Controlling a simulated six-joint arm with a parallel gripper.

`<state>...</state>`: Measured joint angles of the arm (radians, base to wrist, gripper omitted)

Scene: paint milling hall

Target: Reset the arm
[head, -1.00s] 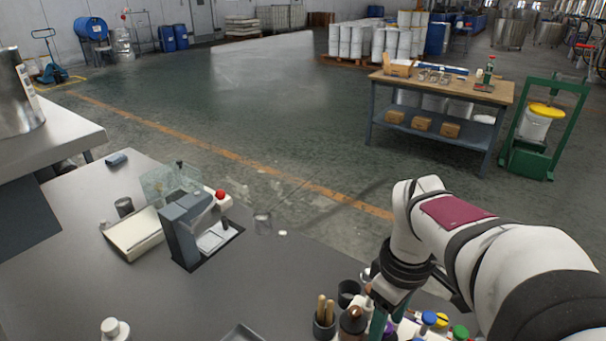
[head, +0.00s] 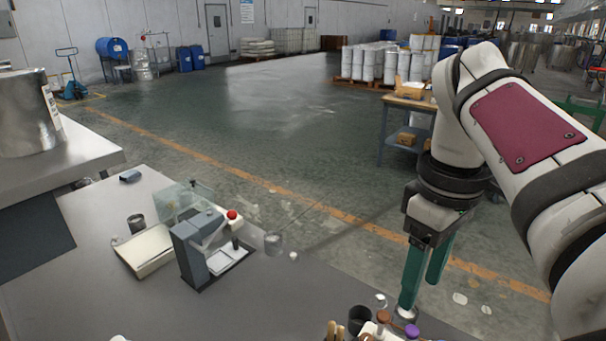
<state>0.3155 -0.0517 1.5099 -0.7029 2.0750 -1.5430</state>
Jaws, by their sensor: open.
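My gripper (head: 418,297) hangs from the arm at the right of the head view, pointing down. Its two green fingers are apart, and I see nothing held between them. The left fingertip is close to a small metal-coloured item (head: 405,314) at the front edge of the group of small bottles; I cannot tell whether they touch. The right fingertip ends higher in the picture, over the floor behind the bench.
Below the gripper are a dark cup (head: 360,320), a purple cap (head: 411,330) and brown-capped bottles. A metal can (head: 28,115) stands on the left counter.

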